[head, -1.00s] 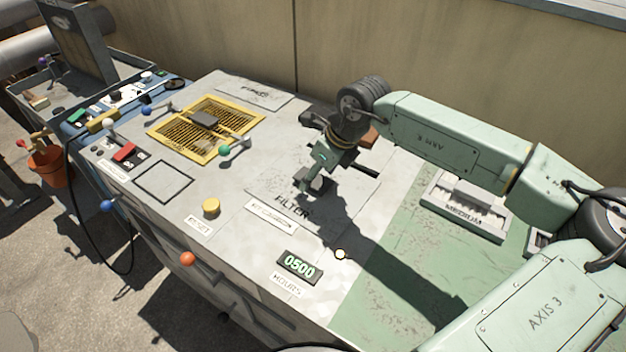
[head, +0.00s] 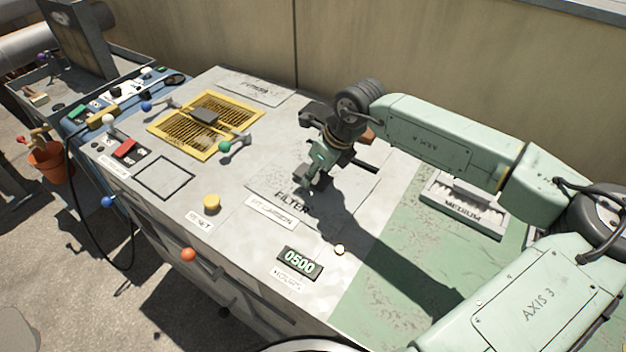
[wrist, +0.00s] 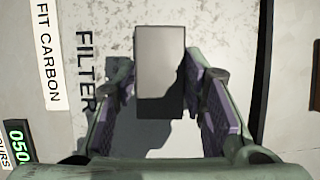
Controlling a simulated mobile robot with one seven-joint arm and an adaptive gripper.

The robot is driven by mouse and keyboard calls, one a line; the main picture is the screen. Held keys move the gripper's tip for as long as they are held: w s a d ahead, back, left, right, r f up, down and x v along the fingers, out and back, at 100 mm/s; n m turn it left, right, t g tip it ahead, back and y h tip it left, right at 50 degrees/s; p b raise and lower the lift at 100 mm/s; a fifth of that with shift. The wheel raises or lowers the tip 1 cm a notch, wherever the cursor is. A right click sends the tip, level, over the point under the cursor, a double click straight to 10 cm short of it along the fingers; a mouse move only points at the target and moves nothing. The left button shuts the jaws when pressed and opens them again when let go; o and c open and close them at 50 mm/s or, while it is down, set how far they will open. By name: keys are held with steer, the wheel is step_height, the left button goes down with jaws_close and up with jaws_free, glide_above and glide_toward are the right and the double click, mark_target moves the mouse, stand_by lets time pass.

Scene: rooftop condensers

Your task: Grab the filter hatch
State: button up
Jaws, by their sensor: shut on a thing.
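The filter hatch (head: 352,200) is a grey panel marked FILTER, lying flat in the worn top of the unit. Its grey block handle (wrist: 160,70) stands between my fingers in the wrist view. My gripper (head: 316,184) points down over the hatch in the head view and hides part of it. In the wrist view my gripper (wrist: 160,105) has its purple-padded fingers on both sides of the handle, shut on it. The hatch looks level with the surface around it; I cannot tell whether it is lifted.
A filter marked MEDIUM (head: 463,207) lies on the green area at right. A yellow grille (head: 207,126) with levers is at left. A yellow button (head: 211,202) and a 0500 hours counter (head: 299,262) are near the front. A wall (head: 430,60) stands behind.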

jaws_close()
